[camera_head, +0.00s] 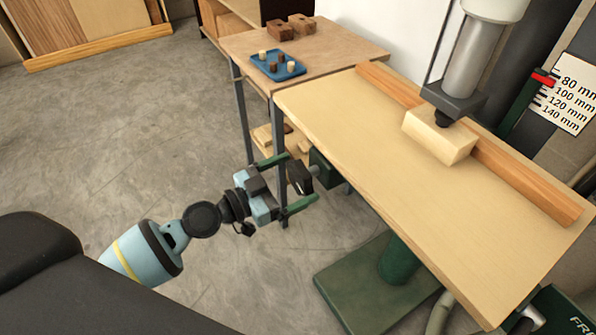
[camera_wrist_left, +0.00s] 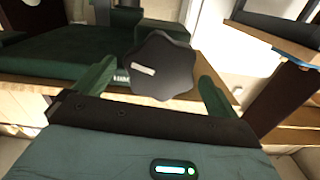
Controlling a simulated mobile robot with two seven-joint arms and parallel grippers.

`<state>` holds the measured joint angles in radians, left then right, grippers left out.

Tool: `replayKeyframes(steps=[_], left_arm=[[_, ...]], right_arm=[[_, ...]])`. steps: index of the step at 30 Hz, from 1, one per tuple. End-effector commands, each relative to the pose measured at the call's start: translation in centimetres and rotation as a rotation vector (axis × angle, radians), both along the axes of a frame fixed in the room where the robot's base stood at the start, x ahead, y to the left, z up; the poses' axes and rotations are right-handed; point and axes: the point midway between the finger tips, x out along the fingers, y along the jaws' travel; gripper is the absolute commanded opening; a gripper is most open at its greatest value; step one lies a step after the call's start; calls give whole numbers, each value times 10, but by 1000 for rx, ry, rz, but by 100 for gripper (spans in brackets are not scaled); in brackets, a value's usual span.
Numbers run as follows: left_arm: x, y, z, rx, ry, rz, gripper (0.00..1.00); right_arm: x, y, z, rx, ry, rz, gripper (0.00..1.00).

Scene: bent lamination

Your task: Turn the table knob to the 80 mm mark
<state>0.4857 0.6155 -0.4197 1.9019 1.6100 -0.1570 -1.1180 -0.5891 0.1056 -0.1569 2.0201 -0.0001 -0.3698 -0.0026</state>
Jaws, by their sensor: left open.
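The black lobed table knob (camera_head: 299,177) sits at the left edge of the machine table, on a dark green housing. In the left wrist view the knob (camera_wrist_left: 160,66) has a pale mark on its face and stands between the green fingers. My left gripper (camera_head: 287,181) is open, one finger on each side of the knob; I cannot tell if either touches it. The white scale (camera_head: 570,98) at the right reads 80 to 140 mm. Its red pointer (camera_head: 543,77) appears close to the 80 mm label; the exact alignment is too small to read. My right gripper is not in view.
The wooden machine table (camera_head: 380,150) carries a fence (camera_head: 525,185) and a pale block (camera_head: 438,138) under the grey spindle (camera_head: 474,60). A side table (camera_head: 345,52) behind holds a blue tray (camera_head: 289,71) and brown blocks (camera_head: 290,27). A green base (camera_head: 345,290) stands below.

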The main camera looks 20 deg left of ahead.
Motion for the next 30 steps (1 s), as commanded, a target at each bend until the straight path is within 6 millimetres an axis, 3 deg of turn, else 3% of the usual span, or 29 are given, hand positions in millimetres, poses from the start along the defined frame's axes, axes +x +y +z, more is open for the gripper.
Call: replayKeyframes(steps=[6,16,25,30], left_arm=[[14,-11,0,-2,1,0,97],[16,-13,-2,0,2,0,95],[16,-13,-1,0,3,0,56],[16,-12,-1,-5,6,0,54]], right_arm=[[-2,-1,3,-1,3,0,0],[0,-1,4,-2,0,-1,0],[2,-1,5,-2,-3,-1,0],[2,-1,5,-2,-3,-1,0]])
